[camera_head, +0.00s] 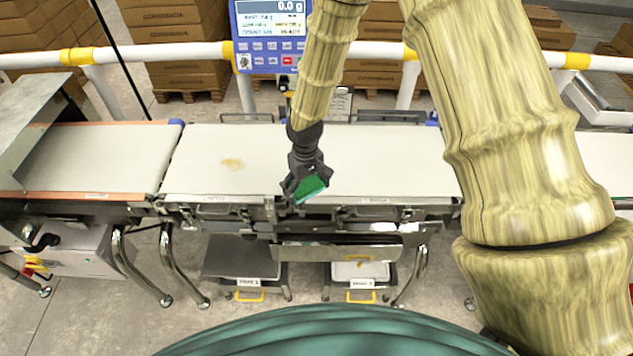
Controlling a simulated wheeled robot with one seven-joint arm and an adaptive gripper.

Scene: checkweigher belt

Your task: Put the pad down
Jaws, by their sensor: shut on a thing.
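The pad (308,188) is a small green block with a pale edge along its lower side. My gripper (304,180) is dark and shut on the pad. It appears over the front edge of the middle belt, near the centre of the picture. The gripper hides part of the pad. I cannot tell from this one view how high the pad is above the belt. The white weigh belt (390,165) has a yellowish-brown stain (232,163) left of my gripper.
A blue scale display (272,38) reading 0.0 g stands behind the belt. A left infeed belt (90,155) adjoins it. Two trays, the left one (240,258) and right one (362,272), sit below the front. A white rail (170,52) and stacked cartons (178,45) are behind.

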